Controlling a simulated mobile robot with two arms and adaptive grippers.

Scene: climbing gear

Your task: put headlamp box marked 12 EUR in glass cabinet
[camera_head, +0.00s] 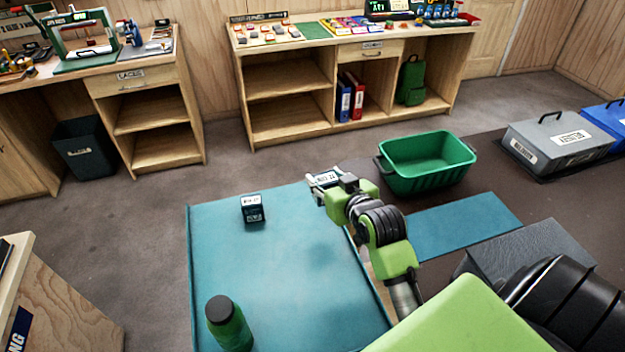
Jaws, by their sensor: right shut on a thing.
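My right gripper (338,190) is above the far right edge of the teal table (290,270). It is shut on a small box (322,180) with a white printed label; the label is too small to read surely. A second small dark box (252,209) with a white label on top stands on the table, left of the gripper. Its price cannot be read clearly either. The glass cabinet is not in view. My left gripper is not in view.
A green bottle (229,324) stands at the table's near left. Grey (560,140) and blue (608,120) lidded bins stand at right. Wooden shelving (290,80) lines the back. The table's middle is clear.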

